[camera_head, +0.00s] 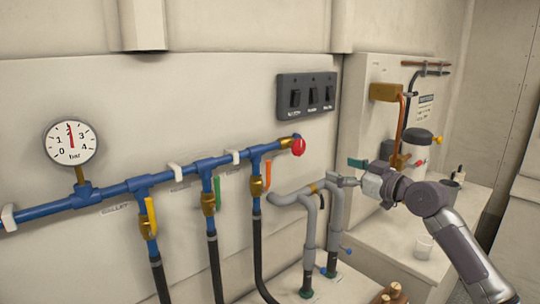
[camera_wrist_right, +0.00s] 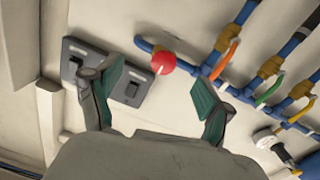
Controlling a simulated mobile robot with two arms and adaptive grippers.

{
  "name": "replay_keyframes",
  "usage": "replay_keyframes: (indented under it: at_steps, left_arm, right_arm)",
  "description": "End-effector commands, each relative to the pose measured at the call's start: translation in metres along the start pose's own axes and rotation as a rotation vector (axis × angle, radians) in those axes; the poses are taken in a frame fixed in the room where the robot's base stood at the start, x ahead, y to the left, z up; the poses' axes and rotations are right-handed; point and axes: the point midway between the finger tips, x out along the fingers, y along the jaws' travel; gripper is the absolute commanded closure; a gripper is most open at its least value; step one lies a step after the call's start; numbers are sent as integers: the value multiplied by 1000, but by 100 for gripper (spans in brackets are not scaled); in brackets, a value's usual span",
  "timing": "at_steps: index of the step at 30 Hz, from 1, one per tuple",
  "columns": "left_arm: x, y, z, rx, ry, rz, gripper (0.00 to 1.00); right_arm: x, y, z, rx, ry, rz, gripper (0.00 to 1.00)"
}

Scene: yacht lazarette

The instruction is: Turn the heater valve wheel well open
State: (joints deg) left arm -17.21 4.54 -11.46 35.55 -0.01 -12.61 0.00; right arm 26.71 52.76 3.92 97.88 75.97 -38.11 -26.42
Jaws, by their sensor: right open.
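A red round wheel (camera_head: 299,147) sits at the right end of the blue pipe on the wall; I take it as the heater valve wheel. In the right wrist view the red wheel (camera_wrist_right: 162,62) appears between and beyond my fingers. My right gripper (camera_head: 350,172) is open and empty, to the right of and slightly below the wheel, apart from it. In the wrist view the green-padded fingers of the right gripper (camera_wrist_right: 162,88) are spread wide. My left gripper is not in view.
A dark switch panel (camera_head: 306,95) is above the wheel. Valves with yellow (camera_head: 151,215), green (camera_head: 217,190) and orange (camera_head: 257,185) levers hang off the blue pipe. Grey bent pipes (camera_head: 310,215) stand below the wheel.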

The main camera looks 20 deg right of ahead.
Motion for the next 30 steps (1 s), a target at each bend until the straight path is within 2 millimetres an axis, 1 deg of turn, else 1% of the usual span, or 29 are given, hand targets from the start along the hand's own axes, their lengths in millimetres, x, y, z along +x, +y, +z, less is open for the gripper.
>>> replay_keyframes:
  at_steps: [1, 3, 5, 7, 11, 18, 21, 25, 30]
  left_arm:
    - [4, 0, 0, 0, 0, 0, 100]
    - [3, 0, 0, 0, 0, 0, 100]
    - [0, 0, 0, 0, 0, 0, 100]
    - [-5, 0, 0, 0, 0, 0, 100]
    - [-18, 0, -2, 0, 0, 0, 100]
    - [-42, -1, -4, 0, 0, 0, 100]
    - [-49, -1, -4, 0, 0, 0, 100]
    - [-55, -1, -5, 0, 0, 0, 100]
    - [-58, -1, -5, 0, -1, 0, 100]
  right_arm:
    - [-4, -4, -13, -19, 20, -15, 20]
    - [-6, -7, -24, -29, 34, -27, 20]
    - [-4, -8, -28, -31, 39, -30, 20]
    - [4, -8, -30, -27, 40, -31, 20]
    - [26, -8, -33, -25, 40, -31, 20]
    - [79, -10, -35, -24, 38, -31, 20]
    - [98, -10, -34, -23, 39, -29, 20]
    - [116, -11, -32, -25, 36, -28, 20]
    - [129, -12, -30, -27, 36, -28, 20]
